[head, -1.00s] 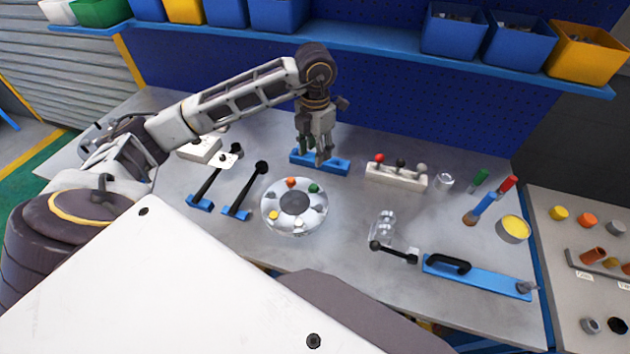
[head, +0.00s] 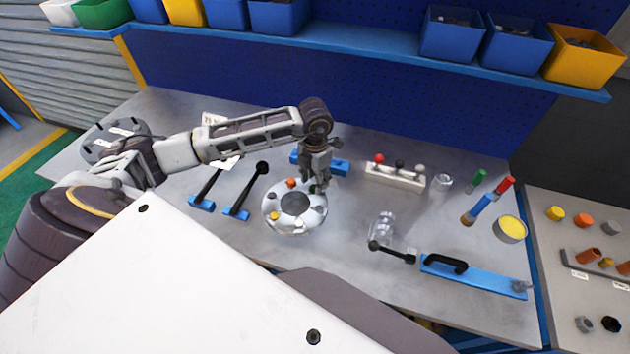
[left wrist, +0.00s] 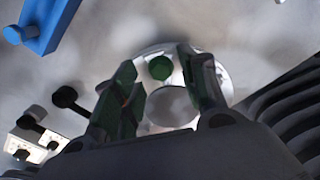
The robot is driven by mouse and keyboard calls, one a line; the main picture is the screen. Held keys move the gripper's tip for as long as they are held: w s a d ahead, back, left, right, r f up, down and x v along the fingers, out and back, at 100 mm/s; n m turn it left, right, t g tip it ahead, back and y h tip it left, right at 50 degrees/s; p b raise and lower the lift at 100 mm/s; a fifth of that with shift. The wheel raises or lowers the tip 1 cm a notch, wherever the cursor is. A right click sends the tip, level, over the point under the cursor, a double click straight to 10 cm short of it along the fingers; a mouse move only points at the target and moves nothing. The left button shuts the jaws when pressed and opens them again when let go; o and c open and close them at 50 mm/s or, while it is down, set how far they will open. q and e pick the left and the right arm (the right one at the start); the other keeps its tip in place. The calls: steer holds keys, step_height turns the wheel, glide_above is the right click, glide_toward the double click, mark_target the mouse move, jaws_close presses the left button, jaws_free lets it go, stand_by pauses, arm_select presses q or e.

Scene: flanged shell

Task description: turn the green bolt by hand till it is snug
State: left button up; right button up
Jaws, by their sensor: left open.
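The green bolt (left wrist: 160,68) sits on the flange of the round metal shell (left wrist: 215,75) and shows between my left gripper's fingers in the left wrist view. My left gripper (head: 316,186) is above the upper right edge of the shell (head: 285,222) in the head view, where it mostly covers the green bolt. The gripper (left wrist: 155,95) is open, with its dark green fingers on either side of the bolt in the picture; I cannot tell whether they touch it. An orange bolt (head: 291,183) and a yellow bolt (head: 274,213) are also on the flange. My right gripper is not in view.
Two black-knobbed levers on blue bases (head: 236,214) stand left of the shell. A blue block (head: 340,167) lies behind my gripper. A white block with coloured knobs (head: 395,177), a clear part (head: 383,226) and a blue plate with a black handle (head: 475,276) are to the right.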

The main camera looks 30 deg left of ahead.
arm_select(q)
steer(key=shift+f, duration=0.85)
steer(key=shift+c, duration=0.3)
jaws_close()
